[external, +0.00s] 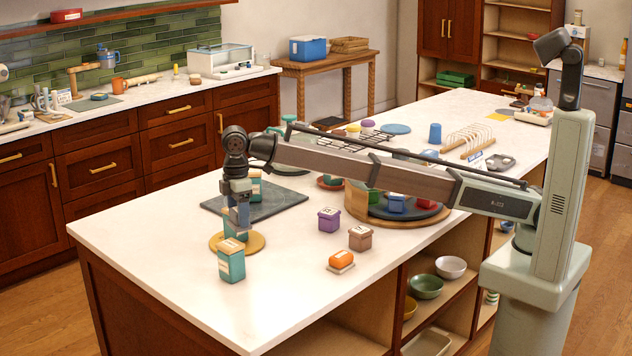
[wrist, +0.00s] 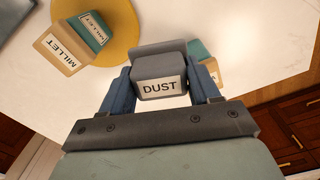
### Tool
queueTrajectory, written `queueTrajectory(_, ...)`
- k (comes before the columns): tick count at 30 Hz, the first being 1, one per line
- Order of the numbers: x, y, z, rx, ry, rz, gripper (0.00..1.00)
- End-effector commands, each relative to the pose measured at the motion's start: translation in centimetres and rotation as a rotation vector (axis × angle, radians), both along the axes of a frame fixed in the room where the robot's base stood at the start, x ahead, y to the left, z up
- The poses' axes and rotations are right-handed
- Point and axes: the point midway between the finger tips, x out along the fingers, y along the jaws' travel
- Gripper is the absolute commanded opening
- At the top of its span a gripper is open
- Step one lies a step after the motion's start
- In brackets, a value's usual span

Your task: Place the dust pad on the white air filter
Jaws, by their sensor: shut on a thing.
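My gripper (external: 238,212) points down over the near-left part of the white island. In the wrist view, its blue fingers (wrist: 160,88) are shut on the sides of the dust pad (wrist: 160,72), a grey block with a white "DUST" label. It is held above the counter. In the external view the pad is small and hard to separate from the fingers. I cannot pick out a white air filter for certain in either view.
Under the gripper is a round yellow mat (external: 257,242) with a teal millet container (wrist: 92,32). A teal box (external: 231,264) stands in front. Purple (external: 328,220) and brown (external: 360,238) boxes, an orange block (external: 342,258) and a round tray (external: 427,220) lie rightward. The near-left counter is clear.

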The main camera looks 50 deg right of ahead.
Motion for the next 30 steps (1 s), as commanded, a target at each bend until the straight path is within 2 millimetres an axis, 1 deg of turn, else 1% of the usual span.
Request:
queueTrajectory(1, 1.1, -1.4, 0.1, 0.000, 0.000, -0.021, 0.32)
queueTrajectory(6, 4.1, -5.0, 0.3, 0.000, 0.000, -0.078, 0.32)
queueTrajectory(14, 8.3, -10.6, 0.7, 0.001, 0.000, -0.166, 0.32)
queueTrajectory(20, 11.5, -15.8, 1.0, 0.001, 0.000, -0.243, 0.32)
queueTrajectory(23, 13.2, -18.9, 1.2, 0.001, 0.000, -0.288, 0.32)
queueTrajectory(24, 14.0, -20.4, 1.3, 0.001, 0.000, -0.308, 0.32)
queueTrajectory(26, 15.0, -22.6, 1.4, 0.001, 0.000, -0.340, 0.32)
queueTrajectory(27, 15.7, -24.1, 1.5, 0.000, 0.000, -0.361, 0.32)
queueTrajectory(29, 16.7, -26.5, 1.6, 0.000, 0.000, -0.394, 0.32)
queueTrajectory(30, 17.4, -28.1, 1.7, 0.000, 0.000, -0.417, 0.32)
